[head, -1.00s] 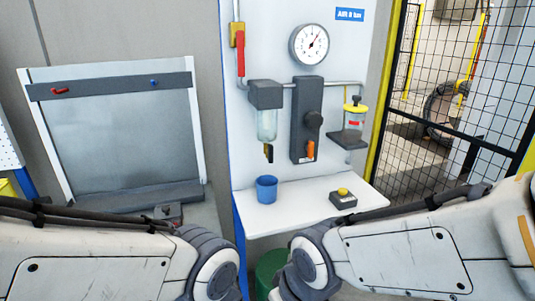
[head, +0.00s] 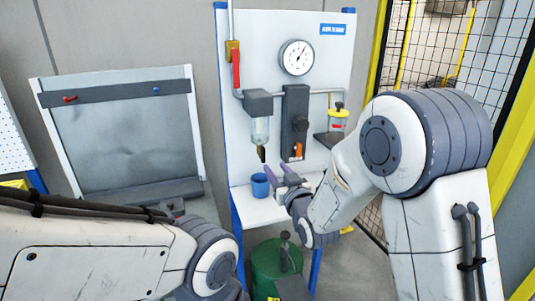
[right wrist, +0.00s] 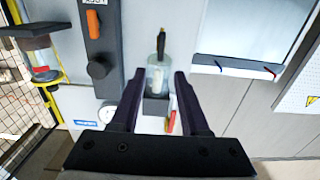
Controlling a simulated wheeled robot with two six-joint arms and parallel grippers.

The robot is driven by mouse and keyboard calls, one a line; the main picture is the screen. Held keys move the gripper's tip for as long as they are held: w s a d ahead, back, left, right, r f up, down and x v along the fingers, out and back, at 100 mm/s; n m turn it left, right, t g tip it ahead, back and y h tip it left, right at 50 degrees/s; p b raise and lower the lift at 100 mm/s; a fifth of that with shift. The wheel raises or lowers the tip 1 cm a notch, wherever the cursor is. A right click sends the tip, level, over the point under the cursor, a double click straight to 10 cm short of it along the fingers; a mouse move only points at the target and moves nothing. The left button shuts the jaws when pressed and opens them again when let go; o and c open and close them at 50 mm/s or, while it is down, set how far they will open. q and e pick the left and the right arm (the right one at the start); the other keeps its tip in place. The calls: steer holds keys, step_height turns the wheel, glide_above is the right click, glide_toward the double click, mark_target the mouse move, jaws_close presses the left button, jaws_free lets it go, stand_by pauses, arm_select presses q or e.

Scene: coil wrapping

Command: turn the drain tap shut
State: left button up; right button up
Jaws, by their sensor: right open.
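The drain tap (head: 261,153) is a small black lever with a bit of yellow, hanging under the clear filter bowl (head: 260,131). In the right wrist view, which is upside down, the tap (right wrist: 161,44) stands above the bowl, its lever roughly in line with the bowl. My right gripper (head: 279,176) is open and empty, below and right of the tap in the head view, beside the blue cup. In the right wrist view its two fingers (right wrist: 158,74) spread either side of the bowl's outline, touching nothing visible. My left gripper is out of view.
A blue cup (head: 260,187) stands on the white shelf (head: 248,208) under the tap. A green drum (head: 267,262) stands below the shelf.

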mark_target(264, 152)
steer(key=p+x, duration=0.3)
steer(key=x, duration=0.5)
steer(key=shift+w+a, duration=0.1)
steer(key=shift+w, duration=0.05)
steer(key=shift+w+a, duration=0.15)
steer(key=shift+w, duration=0.3)
jaws_close()
